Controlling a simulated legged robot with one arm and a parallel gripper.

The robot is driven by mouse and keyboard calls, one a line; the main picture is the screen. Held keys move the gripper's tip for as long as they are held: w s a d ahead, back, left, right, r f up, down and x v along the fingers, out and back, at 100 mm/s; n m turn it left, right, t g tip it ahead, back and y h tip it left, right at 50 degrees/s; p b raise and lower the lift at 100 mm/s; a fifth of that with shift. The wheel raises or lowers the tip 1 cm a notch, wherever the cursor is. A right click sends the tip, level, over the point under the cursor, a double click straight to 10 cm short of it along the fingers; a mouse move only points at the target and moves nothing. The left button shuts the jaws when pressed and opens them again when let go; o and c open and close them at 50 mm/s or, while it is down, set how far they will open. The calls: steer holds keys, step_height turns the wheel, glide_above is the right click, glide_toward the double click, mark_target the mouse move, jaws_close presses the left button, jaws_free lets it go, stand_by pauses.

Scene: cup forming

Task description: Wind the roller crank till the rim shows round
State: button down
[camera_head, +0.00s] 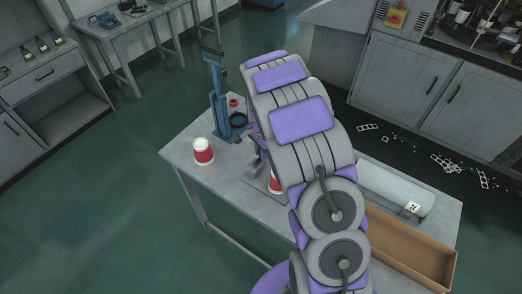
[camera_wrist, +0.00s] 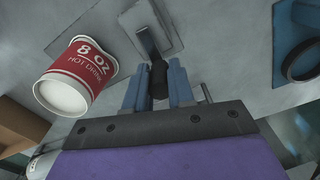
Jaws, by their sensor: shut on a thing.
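In the wrist view, my gripper (camera_wrist: 158,80) is shut on a black crank handle (camera_wrist: 158,76), with a blue finger on each side of it. The handle joins a grey metal arm on a pale roller base plate (camera_wrist: 167,18). A red and white paper cup (camera_wrist: 78,72) marked "8 OZ HOT DRINK" lies left of the fingers, apart from them. Its upper edge looks uneven; I cannot tell whether it is rolled. In the head view, a red and white cup (camera_head: 275,184) is partly hidden behind my arm, which also hides my gripper.
Another red and white cup (camera_head: 203,152) stands at the left of the grey table (camera_head: 190,178). A blue press (camera_head: 220,108) stands at the back. A pale cylinder (camera_head: 393,187) and an open cardboard box (camera_head: 411,248) lie at the right.

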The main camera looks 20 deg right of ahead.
steer(key=c, duration=1)
jaws_free()
steer(key=shift+o, duration=0.2)
step_height(320, 180, up, 17)
steer(key=shift+r, duration=0.15)
steer(key=s+a+f+n+b, duration=0.1)
steer(key=s+n, duration=0.3)
steer(key=s, duration=0.8)
steer(key=s+a+f+n+g+b, duration=0.1)
steer(key=s+a+n+b, duration=0.2)
steer(key=s, duration=1)
steer(key=s+a+f+n+b, duration=0.1)
steer(key=s+a+n+b, duration=0.2)
steer(key=s+n, duration=0.4)
steer(key=s, duration=0.6)
steer(key=shift+g+b, duration=0.35)
steer(key=shift+g, duration=0.05)
